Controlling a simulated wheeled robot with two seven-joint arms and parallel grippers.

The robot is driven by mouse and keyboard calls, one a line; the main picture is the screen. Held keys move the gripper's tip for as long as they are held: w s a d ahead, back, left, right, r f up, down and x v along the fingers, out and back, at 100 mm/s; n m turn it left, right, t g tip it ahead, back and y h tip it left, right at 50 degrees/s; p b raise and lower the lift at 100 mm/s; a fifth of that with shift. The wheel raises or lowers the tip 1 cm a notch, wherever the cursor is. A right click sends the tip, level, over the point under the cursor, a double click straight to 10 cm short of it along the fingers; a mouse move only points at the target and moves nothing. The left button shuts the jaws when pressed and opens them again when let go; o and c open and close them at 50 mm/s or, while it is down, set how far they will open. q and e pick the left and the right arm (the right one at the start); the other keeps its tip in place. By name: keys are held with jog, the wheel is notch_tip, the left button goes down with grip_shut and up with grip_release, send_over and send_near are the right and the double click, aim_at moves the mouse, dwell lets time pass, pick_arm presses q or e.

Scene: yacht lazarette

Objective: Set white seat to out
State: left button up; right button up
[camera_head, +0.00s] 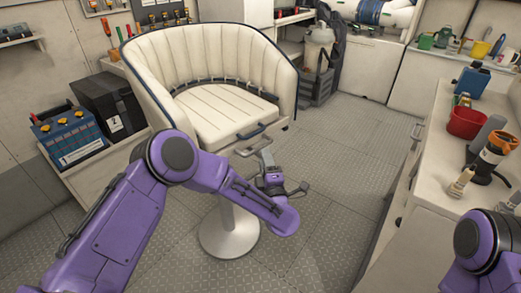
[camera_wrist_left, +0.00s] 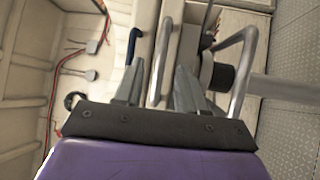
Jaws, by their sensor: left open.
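The white seat (camera_head: 225,112) is a padded, curved-back chair with dark blue piping on a round metal pedestal (camera_head: 230,232). My left gripper (camera_head: 266,166) is just below and in front of the seat's front edge. In the left wrist view its open fingers (camera_wrist_left: 157,78) point at a metal bar (camera_wrist_left: 160,60), which appears between them; contact cannot be told. My right gripper is out of view; only part of that purple arm shows.
A blue battery-like box (camera_head: 72,140) and a black case (camera_head: 110,103) stand on a ledge at left. A counter at right holds a red tub (camera_head: 466,122) and several bottles. The metal floor (camera_head: 345,170) right of the seat is clear.

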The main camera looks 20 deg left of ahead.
aim_at(261, 147)
pick_arm(q)
jog(key=x, duration=0.6)
jog(key=shift+w+f, duration=0.1)
grip_shut()
jog(key=s+d, duration=0.3)
jog(key=d, duration=0.2)
jog(key=shift+s+d, duration=0.25)
jog(key=shift+d, duration=0.15)
grip_release()
jog(key=shift+w+a, duration=0.1)
jog(key=b+v, duration=0.1)
jog(key=v, duration=0.9)
jog(key=shift+s, duration=0.25)
